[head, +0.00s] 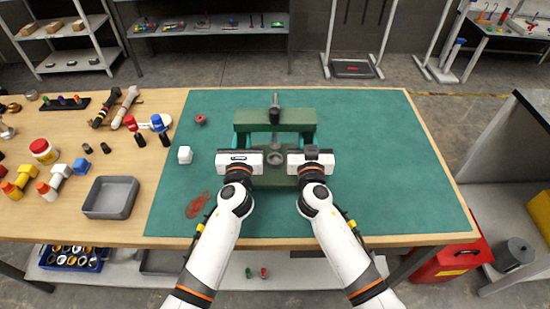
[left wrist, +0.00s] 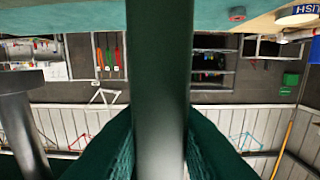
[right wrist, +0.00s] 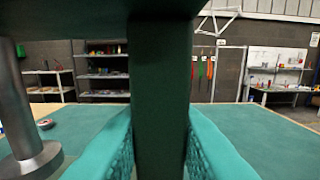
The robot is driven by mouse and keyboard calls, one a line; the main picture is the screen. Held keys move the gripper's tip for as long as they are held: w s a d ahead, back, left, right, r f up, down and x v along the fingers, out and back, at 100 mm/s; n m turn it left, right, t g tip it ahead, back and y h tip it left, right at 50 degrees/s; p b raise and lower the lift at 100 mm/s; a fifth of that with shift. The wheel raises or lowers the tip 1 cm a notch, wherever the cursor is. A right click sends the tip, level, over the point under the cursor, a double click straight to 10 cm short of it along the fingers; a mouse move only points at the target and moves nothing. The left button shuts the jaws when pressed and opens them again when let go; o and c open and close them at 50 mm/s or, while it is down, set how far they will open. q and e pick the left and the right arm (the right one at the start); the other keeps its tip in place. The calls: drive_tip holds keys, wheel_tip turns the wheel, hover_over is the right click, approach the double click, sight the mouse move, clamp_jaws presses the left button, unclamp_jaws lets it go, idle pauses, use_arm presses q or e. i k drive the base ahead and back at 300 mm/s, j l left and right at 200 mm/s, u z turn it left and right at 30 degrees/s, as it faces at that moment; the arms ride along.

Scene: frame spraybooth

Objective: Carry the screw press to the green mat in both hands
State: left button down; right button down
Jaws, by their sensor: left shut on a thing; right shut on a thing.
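The screw press (head: 275,117) is a dark green frame with a grey screw, at the middle of the green mat (head: 390,150) in the head view. It looks upright. My left gripper (head: 240,153) is shut on its left upright, which fills the middle of the left wrist view (left wrist: 160,90). My right gripper (head: 309,153) is shut on its right upright, seen in the right wrist view (right wrist: 160,90). The lower part of the press is partly hidden by my grippers. I cannot tell whether its base touches the mat.
A grey tray (head: 110,197) and several tools and bottles are on the bare wood at left. The mat's right side is clear.

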sight(390, 176)
drive_tip(key=l, duration=1.8)
